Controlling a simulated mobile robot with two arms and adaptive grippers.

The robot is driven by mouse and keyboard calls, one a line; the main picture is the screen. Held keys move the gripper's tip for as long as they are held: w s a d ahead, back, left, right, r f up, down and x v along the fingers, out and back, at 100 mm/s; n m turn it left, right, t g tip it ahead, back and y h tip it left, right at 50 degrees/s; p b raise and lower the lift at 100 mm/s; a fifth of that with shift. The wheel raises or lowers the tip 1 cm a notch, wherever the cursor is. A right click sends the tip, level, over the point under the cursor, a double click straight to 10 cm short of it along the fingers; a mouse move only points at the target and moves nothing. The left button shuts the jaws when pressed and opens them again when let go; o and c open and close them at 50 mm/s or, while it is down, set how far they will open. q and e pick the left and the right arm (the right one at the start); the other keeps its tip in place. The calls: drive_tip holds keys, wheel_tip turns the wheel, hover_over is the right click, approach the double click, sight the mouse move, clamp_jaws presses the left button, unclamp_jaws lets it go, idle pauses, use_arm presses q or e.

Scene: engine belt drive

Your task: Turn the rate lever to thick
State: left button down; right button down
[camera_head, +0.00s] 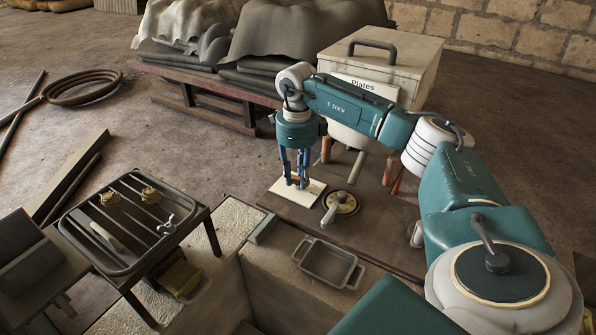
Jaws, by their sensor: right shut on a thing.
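A cream plate (312,193) lies flat on the brown board beside a round dial. My right gripper (297,182) points straight down over this plate, its blue fingers closed on a small brown piece that looks like the rate lever. The fingers hide most of that piece, and I cannot read any marks on the plate, so the lever's setting cannot be told. The round dial (347,201) with a yellowish ring and a pale handle stands just right of the gripper, apart from it. My left gripper is out of view.
A lidded box labelled Plates (400,62) stands behind my right arm. A shallow metal tray (328,263) sits in front of the board. A dark slatted rack (130,222) holding small brass and silver pieces stands at the left.

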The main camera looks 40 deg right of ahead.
sight(297, 179)
drive_tip(key=shift+w+r+m, duration=0.1)
drive_tip(key=shift+m, duration=1)
drive_tip(key=c, duration=1.4)
unclamp_jaws()
drive_tip(key=shift+c, duration=0.2)
wheel_tip(297, 179, up, 12)
